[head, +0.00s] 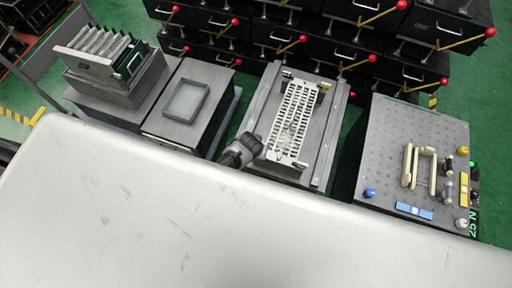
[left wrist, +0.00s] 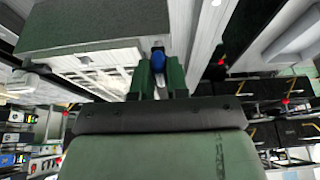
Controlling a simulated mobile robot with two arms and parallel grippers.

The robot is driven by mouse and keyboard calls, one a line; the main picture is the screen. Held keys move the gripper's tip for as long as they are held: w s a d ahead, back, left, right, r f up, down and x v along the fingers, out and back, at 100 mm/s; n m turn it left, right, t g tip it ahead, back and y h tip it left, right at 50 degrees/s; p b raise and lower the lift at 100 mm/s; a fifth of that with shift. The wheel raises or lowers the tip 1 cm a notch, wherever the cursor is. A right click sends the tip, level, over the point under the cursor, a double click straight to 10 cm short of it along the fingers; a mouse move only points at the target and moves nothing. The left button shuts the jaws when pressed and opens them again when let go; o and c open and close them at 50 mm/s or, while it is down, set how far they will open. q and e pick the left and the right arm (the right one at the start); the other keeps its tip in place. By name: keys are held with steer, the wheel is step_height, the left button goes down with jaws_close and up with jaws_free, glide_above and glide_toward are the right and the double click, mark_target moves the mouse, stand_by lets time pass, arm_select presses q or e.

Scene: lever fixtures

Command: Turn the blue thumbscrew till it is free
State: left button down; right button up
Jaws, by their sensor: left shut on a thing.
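The blue thumbscrew (left wrist: 158,58) shows in the left wrist view between the two green fingers of my left gripper (left wrist: 158,78), which is shut on it. A white slotted plate (left wrist: 92,66) lies beside it on the left in that view. In the head view my left gripper (head: 251,145) is at the near left corner of the white slotted plate (head: 290,118) and hides the thumbscrew there. How far the thumbscrew is out of its seat cannot be told. My right gripper is in neither view.
To the right, a perforated board (head: 392,140) carries a blue knob (head: 369,192) and beige handles (head: 427,170). To the left stand a grey block with a shallow tray (head: 186,101) and a rack of upright boards (head: 104,47). Black drawers with red-knobbed levers (head: 448,83) line the back.

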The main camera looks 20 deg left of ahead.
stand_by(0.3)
arm_select(q)
steer(key=c, duration=1.1)
jaws_free()
steer(key=shift+s+r+p, duration=0.2)
steer(key=shift+r+p, duration=0.1)
steer(key=shift+r, duration=0.25)
steer(key=p+v, duration=0.2)
steer(key=v, duration=0.7)
steer(key=shift+s+r+p, duration=0.15)
steer(key=shift+r+p, duration=0.15)
steer(key=shift+p, duration=0.05)
